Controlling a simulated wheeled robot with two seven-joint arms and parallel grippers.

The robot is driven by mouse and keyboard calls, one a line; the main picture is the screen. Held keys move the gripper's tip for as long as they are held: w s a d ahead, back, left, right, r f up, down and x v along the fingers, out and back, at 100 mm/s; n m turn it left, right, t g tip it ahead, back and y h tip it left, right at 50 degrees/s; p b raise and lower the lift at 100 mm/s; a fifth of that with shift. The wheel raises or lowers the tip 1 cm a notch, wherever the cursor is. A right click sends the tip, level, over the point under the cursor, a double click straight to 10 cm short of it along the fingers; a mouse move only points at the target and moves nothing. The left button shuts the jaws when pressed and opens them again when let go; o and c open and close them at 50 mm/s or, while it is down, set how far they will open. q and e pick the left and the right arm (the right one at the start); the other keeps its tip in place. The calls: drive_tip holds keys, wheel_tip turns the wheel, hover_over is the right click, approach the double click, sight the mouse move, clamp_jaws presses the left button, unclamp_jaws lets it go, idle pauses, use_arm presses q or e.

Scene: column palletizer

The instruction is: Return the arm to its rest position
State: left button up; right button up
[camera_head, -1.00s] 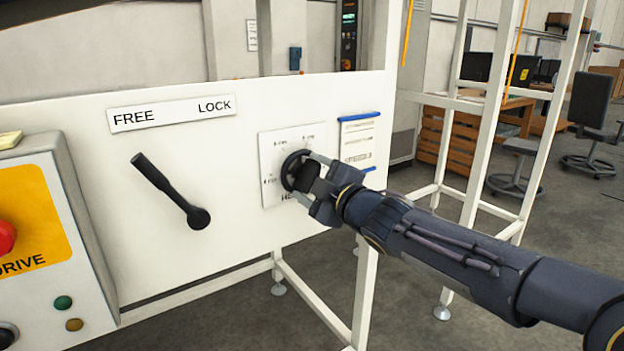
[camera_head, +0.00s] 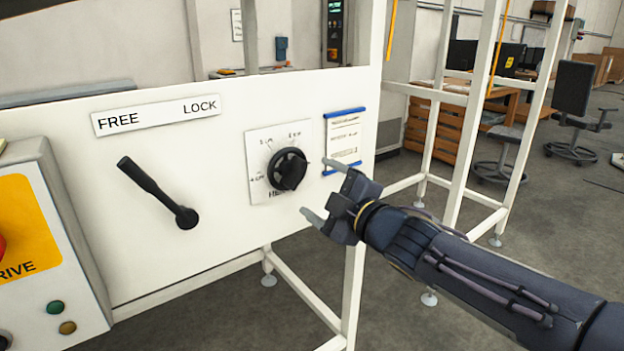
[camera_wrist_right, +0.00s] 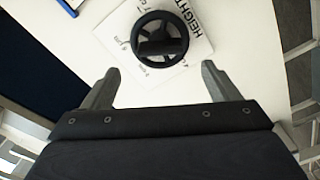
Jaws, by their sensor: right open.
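My right gripper (camera_head: 318,189) is open and empty, a little to the right of the black round knob (camera_head: 287,169) on the white panel. In the right wrist view the two fingers of my right gripper (camera_wrist_right: 158,85) stand apart, and the knob (camera_wrist_right: 159,38) is ahead of them with a clear gap. My right arm comes in from the lower right of the head view. My left gripper does not show.
The white panel (camera_head: 235,225) also bears a black lever (camera_head: 158,193) under a FREE/LOCK label (camera_head: 157,115). A control box (camera_head: 60,230) stands at the left. White frame posts (camera_head: 478,120) stand right of the panel, with open floor around and beyond them.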

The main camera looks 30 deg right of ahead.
drive_tip(key=shift+s+f, duration=0.1)
idle(0.5)
drive_tip(key=s+f+m+g+h, duration=0.2)
drive_tip(key=s+f+m+g, duration=0.5)
drive_tip(key=f+m, duration=0.4)
drive_tip(key=s+a+f+m+g+y, duration=0.3)
drive_tip(key=s+a+f+g+y, duration=0.15)
drive_tip(key=s+a+f, duration=0.75)
wheel_tip(320, 180, up, 17)
drive_tip(key=s+p, duration=0.2)
drive_tip(key=p, duration=1.4)
drive_tip(key=shift+s+r+m+g, duration=0.2)
drive_tip(key=shift+m+g, duration=0.1)
drive_tip(key=shift+g, duration=0.15)
drive_tip(key=shift+f, duration=0.1)
drive_tip(key=shift+c, duration=0.3)
